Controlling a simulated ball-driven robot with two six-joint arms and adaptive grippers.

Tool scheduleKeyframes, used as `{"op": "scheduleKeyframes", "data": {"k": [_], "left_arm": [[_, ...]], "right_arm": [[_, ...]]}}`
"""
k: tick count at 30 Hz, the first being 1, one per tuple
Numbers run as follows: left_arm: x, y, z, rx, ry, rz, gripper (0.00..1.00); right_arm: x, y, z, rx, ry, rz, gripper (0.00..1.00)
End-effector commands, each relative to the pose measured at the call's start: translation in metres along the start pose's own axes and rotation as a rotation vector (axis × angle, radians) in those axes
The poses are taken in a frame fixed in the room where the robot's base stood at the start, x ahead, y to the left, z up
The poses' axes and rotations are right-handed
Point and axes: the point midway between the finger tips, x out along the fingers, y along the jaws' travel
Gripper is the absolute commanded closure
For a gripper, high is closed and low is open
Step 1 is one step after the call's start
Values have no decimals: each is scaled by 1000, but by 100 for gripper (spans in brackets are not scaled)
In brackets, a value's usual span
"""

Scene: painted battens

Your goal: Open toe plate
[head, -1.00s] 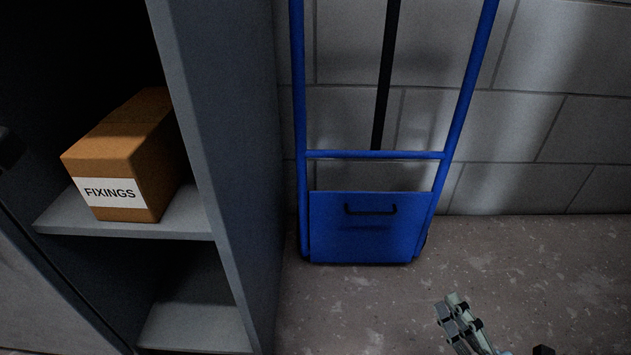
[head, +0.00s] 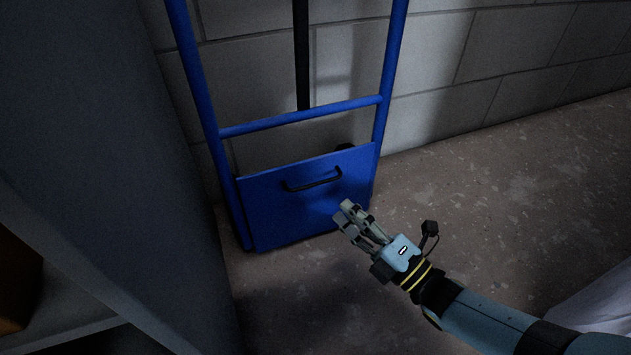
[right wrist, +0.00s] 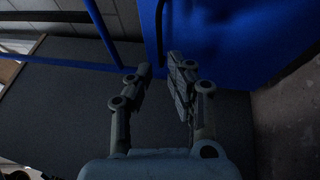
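The blue toe plate (head: 308,196) is folded up flat against the lower frame of the blue hand truck (head: 300,117), which stands against the wall. A black handle (head: 313,181) is on the plate's upper middle. My right gripper (head: 345,214) is in front of the plate's lower right part, below and right of the handle. Whether it touches the plate cannot be told. In the right wrist view, its two fingers (right wrist: 158,75) are apart with nothing between them, and the blue plate (right wrist: 235,45) fills the upper right. My left gripper is out of view.
A grey cabinet (head: 110,150) stands close on the left, with part of a brown box (head: 18,280) on its shelf. A pale block wall (head: 450,60) is behind the truck.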

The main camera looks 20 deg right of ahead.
Motion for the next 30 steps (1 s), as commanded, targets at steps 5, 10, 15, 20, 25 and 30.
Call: {"op": "scheduleKeyframes", "data": {"k": [5,10,15,20,25,30], "left_arm": [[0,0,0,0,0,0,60],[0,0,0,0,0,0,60],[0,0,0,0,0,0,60],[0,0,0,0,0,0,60],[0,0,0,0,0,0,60],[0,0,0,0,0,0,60]], "right_arm": [[39,1,0,-1,-1,4,83],[65,0,0,0,0,1,83],[77,0,0,1,0,0,83],[79,0,0,1,0,-1,83],[78,0,0,1,0,0,89],[78,0,0,0,0,0,100]]}}
